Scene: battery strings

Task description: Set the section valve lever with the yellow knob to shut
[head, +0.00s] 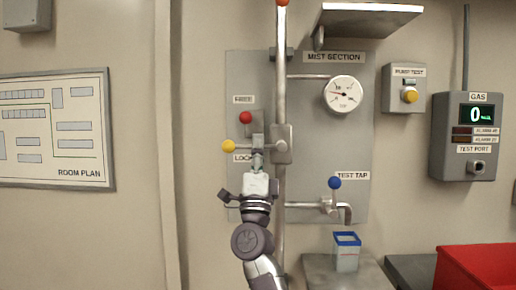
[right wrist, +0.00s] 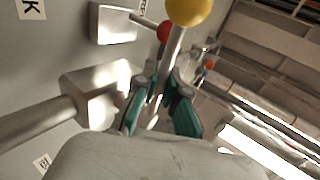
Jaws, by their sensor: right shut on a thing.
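The section valve lever with the yellow knob (head: 228,146) points left, roughly level, from the valve body (head: 281,145) on the vertical pipe. My right gripper (head: 257,158) comes up from below and is shut on the lever between the knob and the valve. In the right wrist view the lever's rod (right wrist: 173,48) runs between the teal fingers (right wrist: 160,105), with the yellow knob (right wrist: 190,10) beyond them. The fingers hide part of the rod. My left gripper is not in view.
A red knob (head: 246,118) sits just above the lever. A pressure gauge (head: 343,95) and a test tap with a blue knob (head: 334,183) are to the right. A clear blue-rimmed container (head: 347,252) stands below the tap. A red bin (head: 478,270) is at lower right.

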